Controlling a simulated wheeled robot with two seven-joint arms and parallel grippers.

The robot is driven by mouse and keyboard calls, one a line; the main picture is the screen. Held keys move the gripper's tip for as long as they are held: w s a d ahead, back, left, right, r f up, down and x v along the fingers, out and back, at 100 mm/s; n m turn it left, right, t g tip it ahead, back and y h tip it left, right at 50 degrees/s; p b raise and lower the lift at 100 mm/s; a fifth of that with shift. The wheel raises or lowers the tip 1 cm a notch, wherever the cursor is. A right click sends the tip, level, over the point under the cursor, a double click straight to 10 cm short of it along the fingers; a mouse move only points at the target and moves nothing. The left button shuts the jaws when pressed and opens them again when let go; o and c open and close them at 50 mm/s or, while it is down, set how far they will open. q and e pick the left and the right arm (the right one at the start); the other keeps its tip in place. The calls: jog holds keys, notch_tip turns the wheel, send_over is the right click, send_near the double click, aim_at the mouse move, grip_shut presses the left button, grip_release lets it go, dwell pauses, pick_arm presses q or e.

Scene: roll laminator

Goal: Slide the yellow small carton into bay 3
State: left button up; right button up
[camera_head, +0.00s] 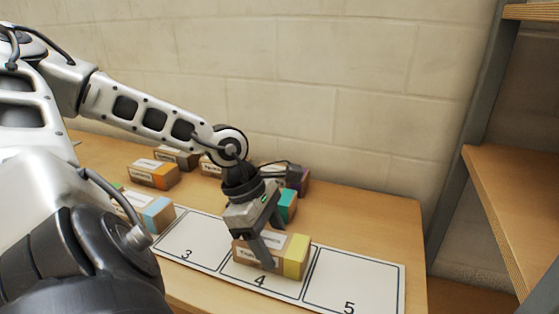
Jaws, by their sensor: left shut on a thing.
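The small brown carton with a yellow end (297,255) lies in bay 4, its long side roughly along the row of bays. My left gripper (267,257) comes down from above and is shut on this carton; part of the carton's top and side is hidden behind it. Bay 3 (190,236) is the white numbered panel just left of bay 4 (262,284), and its visible surface is bare. My right gripper is not in view.
Bay 5 (352,285) to the right is empty. Behind the bays stand cartons with teal (288,204), purple (297,178) and orange (153,174) parts. A light-blue-ended carton (157,213) stands left of bay 3. A wall closes the back; shelving (510,190) stands right.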

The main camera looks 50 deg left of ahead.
pick_arm(q)
jog(key=shift+s+a+r+p, duration=0.1)
jog(key=shift+s+a+p, duration=0.6)
jog(key=shift+a, duration=0.35)
jog(key=shift+s+a+f+p, duration=0.1)
jog(key=shift+s+a+p, duration=0.45)
jog(key=shift+a+p, duration=0.4)
jog(key=shift+s+a+r+p, duration=0.1)
jog(key=shift+s+a+p, duration=0.55)
jog(key=shift+a, duration=0.45)
jog(key=shift+s+a+p, duration=0.3)
jog(key=shift+s+a, duration=0.05)
jog(key=shift+a, duration=0.2)
jog(key=shift+s+a+p, duration=0.3)
jog(key=shift+a, duration=0.2)
jog(key=shift+s+a+p, duration=0.2)
jog(key=shift+s+a, duration=0.2)
jog(key=shift+a, duration=0.25)
jog(key=shift+s+a+p, duration=0.2)
jog(key=shift+s+a, duration=0.2)
jog(key=shift+a, duration=0.2)
jog(key=shift+s+a, duration=0.75)
jog(key=shift+a, duration=0.35)
jog(key=o, duration=1.7)
notch_tip(320, 180, up, 6)
jog(key=p, duration=0.5)
